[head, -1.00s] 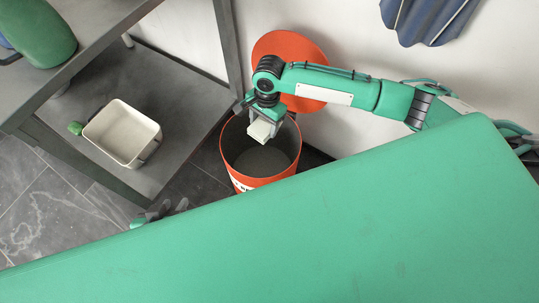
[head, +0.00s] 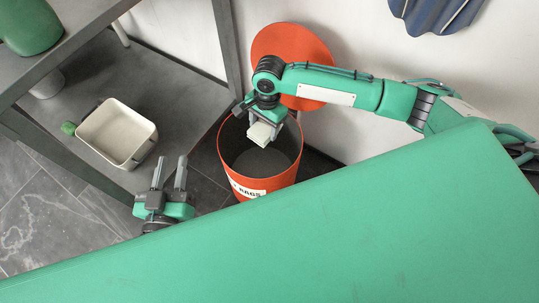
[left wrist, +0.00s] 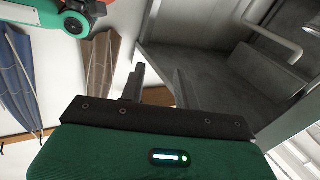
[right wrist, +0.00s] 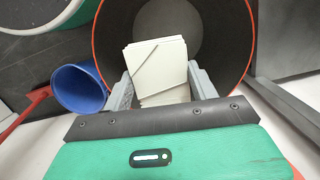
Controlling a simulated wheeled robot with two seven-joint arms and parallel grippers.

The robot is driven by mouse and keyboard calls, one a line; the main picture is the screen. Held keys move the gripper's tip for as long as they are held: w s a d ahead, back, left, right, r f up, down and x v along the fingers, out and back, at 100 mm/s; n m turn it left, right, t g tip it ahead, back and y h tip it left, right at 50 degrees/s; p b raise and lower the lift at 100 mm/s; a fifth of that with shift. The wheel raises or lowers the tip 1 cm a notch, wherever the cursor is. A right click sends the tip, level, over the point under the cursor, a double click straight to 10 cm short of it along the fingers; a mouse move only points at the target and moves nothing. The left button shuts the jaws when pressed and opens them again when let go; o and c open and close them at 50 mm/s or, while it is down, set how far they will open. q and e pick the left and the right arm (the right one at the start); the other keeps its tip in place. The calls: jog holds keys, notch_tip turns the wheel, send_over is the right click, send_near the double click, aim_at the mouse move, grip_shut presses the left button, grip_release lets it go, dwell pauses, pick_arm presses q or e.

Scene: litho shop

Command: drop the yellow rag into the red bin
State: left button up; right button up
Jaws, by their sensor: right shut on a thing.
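The red bin (head: 282,183) stands open on the floor, with a white label reading RAGS. Its dark inside and red rim (right wrist: 250,62) also show in the right wrist view. My right gripper (head: 263,123) is above the bin's mouth, shut on a pale cream, layered, folded piece, the rag (head: 260,133). In the right wrist view the rag (right wrist: 158,68) sits between both fingers, over the bin opening; it looks cream rather than strong yellow. My left gripper (head: 170,163) is open and empty, left of the bin, fingers up. Its spread fingers (left wrist: 158,85) show in the left wrist view.
The round red lid (head: 310,45) stands behind the bin near the wall. A grey shelf unit (head: 150,65) on the left holds a cream tub (head: 113,135). A blue cup (right wrist: 80,88) is beside the bin in the right wrist view. My green body covers the foreground.

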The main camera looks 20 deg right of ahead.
pick_arm(q)
jog(key=shift+w+r+t, duration=0.1)
jog(key=shift+r+t, duration=0.5)
jog(key=shift+r, duration=0.2)
pick_arm(e)
jog(key=shift+f, duration=0.15)
jog(key=o, duration=1)
jog(key=shift+r, duration=0.3)
jog(key=r, duration=0.2)
jog(key=r+p, duration=0.2)
jog(key=r, duration=0.1)
jog(key=shift+w+d+r, duration=0.3)
jog(key=shift+d, duration=0.05)
pick_arm(q)
jog(key=s+a+f+g+y+p, duration=0.2)
jog(key=s+f+g, duration=0.2)
jog(key=f+g, duration=0.4)
jog(key=shift+s+a+f, duration=0.2)
jog(key=shift+f, duration=0.1)
pick_arm(e)
jog(key=shift+w+d+r, duration=0.1)
jog(key=shift+d+r, duration=0.1)
jog(key=shift+r, duration=1.05)
jog(key=shift+w+d+r, duration=0.1)
jog(key=shift+d+r, duration=0.05)
jog(key=shift+r, duration=1.1)
jog(key=shift+w+d+r, duration=0.1)
jog(key=shift+d+r, duration=0.1)
jog(key=shift+r, duration=1.05)
